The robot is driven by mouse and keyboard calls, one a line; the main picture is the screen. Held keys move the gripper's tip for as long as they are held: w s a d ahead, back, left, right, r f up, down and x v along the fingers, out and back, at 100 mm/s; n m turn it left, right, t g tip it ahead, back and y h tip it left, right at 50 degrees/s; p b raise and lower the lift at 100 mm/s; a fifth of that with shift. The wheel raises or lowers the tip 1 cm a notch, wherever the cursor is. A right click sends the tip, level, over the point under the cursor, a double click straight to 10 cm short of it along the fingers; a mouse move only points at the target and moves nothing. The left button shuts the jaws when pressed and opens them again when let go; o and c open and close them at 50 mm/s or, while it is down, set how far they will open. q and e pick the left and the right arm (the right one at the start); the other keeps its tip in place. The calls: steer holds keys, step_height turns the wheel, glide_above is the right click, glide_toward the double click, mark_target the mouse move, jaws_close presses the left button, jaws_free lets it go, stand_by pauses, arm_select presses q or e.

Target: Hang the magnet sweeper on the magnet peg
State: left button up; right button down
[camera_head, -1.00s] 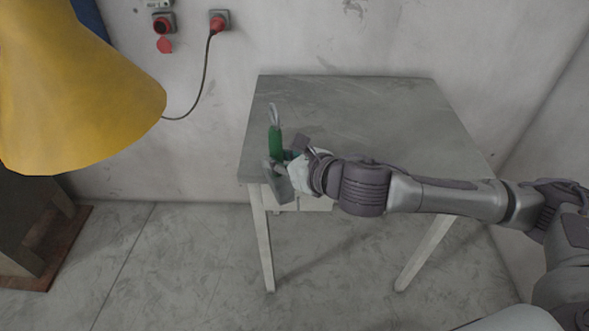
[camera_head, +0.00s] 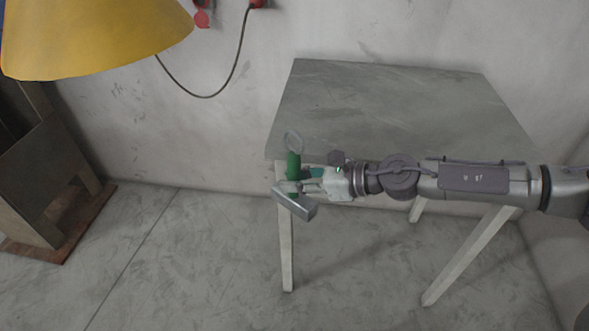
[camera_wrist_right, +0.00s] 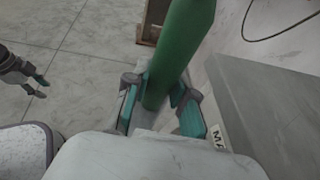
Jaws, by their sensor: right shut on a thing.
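The magnet sweeper has a green handle (camera_head: 293,163), a thin metal loop (camera_head: 293,141) on top and a grey bar head (camera_head: 295,203) below. My right gripper (camera_head: 303,186) is shut around the green handle, which also crosses the right wrist view (camera_wrist_right: 178,50). The sweeper is held off the floor at the table's front left corner, its bar head tilted. A white label (camera_wrist_right: 217,138) reading "MA", partly hidden, shows by the table edge in the right wrist view. I cannot make out the magnet peg. My left gripper (camera_wrist_right: 42,88) shows small at that view's left edge, fingertips apart and empty.
The grey table (camera_head: 400,105) stands against the wall with a bare top. A large yellow conical part (camera_head: 95,35) hangs at upper left, above a dark wooden stand (camera_head: 45,165). A cable (camera_head: 215,95) hangs on the wall. The floor in front is clear.

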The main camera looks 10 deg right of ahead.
steer(key=f+b, duration=0.1)
steer(key=f, duration=0.2)
steer(key=s+d+f+n+g+b, duration=0.1)
steer(key=f, duration=0.2)
steer(key=f+n+g+y+b, duration=0.1)
steer(key=f, duration=0.2)
steer(key=shift+s+d+f, duration=0.2)
steer(key=shift+s+d, duration=0.15)
arm_select(q)
steer(key=s+b+x, duration=0.3)
steer(key=x, duration=0.9)
steer(key=shift+s+f+b, duration=0.3)
steer(key=shift+s+f, duration=0.1)
steer(key=shift+f, duration=0.2)
arm_select(e)
steer(key=s+d+f+n+g, duration=0.1)
steer(key=d+f, duration=0.3)
steer(key=f, duration=0.5)
steer(key=shift+s+d+f+n+g, duration=0.25)
steer(key=shift+s+n+g, duration=0.15)
steer(key=shift+s+g, duration=0.4)
arm_select(q)
steer(key=shift+w+a+f, duration=0.1)
